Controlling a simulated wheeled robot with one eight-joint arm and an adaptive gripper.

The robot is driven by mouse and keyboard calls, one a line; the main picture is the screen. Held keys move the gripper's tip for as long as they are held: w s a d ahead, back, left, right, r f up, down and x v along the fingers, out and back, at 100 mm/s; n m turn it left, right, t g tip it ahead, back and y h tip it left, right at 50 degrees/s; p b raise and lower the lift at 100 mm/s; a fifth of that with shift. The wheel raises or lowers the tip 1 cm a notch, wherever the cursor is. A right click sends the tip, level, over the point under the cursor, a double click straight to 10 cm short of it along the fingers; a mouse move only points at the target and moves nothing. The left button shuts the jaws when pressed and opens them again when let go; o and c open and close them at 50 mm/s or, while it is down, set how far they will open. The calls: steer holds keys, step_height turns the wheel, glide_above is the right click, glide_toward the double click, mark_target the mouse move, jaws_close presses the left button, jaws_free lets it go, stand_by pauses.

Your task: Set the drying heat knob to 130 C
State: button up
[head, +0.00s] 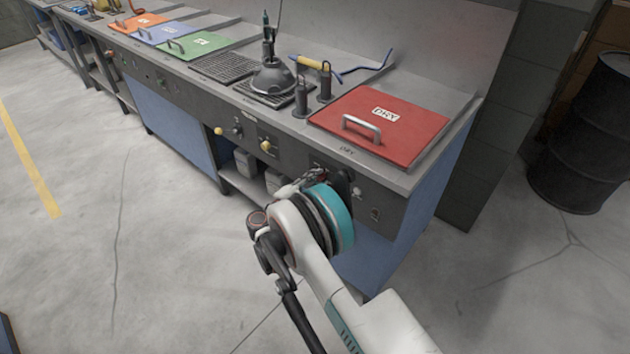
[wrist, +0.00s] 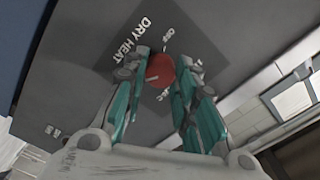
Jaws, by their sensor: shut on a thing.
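The drying heat knob (wrist: 161,69) is red and round with a pale pointer line, on the dark panel under the words DRY HEAT in the wrist view. My gripper (wrist: 162,75) has its teal fingers on either side of the knob and is shut on it. Scale marks around the knob are partly covered by the fingers and too small to read, so I cannot tell its setting. In the head view my gripper (head: 318,180) is at the front panel below the red DRY lid (head: 400,120); my wrist hides the knob there.
A pale knob (head: 357,192) sits right of my gripper, and yellow knobs (head: 265,146) sit to the left. The bench's right end (head: 440,190) is close by. A black barrel (head: 590,140) stands at the far right. The floor in front is clear.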

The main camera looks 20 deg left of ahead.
steer(key=o, duration=1.1)
steer(key=v, duration=1.2)
